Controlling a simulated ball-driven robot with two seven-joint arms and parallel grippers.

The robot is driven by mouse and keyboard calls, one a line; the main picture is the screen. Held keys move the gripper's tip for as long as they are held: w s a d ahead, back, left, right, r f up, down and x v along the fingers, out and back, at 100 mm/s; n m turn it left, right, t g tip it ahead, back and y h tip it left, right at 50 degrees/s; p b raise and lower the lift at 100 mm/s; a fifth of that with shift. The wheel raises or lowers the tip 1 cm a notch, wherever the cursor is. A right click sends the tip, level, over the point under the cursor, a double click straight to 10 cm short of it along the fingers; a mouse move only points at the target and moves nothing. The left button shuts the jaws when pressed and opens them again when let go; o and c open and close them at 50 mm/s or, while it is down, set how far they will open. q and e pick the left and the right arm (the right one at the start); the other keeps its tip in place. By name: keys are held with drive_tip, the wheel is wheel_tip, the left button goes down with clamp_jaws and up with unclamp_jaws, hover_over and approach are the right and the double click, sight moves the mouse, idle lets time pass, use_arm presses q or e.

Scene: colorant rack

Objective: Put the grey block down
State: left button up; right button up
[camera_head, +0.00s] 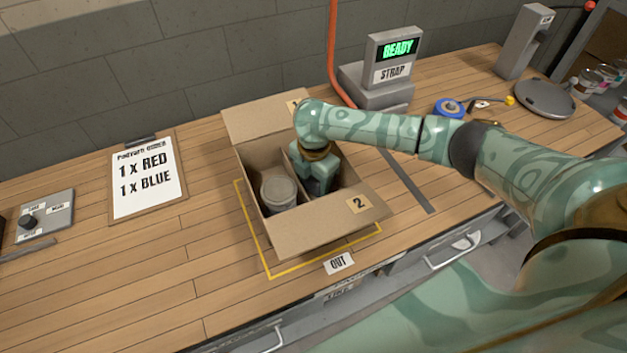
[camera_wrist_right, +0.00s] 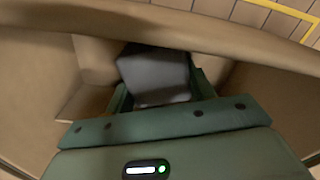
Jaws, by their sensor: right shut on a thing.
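My right gripper (camera_head: 318,182) reaches down into the right compartment of an open cardboard box (camera_head: 315,228). In the right wrist view the gripper (camera_wrist_right: 158,98) is shut on a dark grey block (camera_wrist_right: 153,72), with a finger on each side of it. The block is inside the box, between cardboard walls. Whether it touches the box floor I cannot tell. In the head view the block is hidden by the gripper and box. My left gripper is not in view.
A round grey-lidded can (camera_head: 278,190) stands in the box's left compartment. The box sits within a yellow outline (camera_head: 262,258) on the wooden table. An order clipboard (camera_head: 144,177) lies left, and a strap machine (camera_head: 385,72) stands behind.

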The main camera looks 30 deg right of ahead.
drive_tip(key=o, duration=0.9)
drive_tip(key=shift+o, duration=0.2)
wheel_tip(320, 180, up, 12)
drive_tip(key=p, duration=0.4)
drive_tip(key=shift+p, duration=0.35)
drive_tip(key=shift+r, duration=0.1)
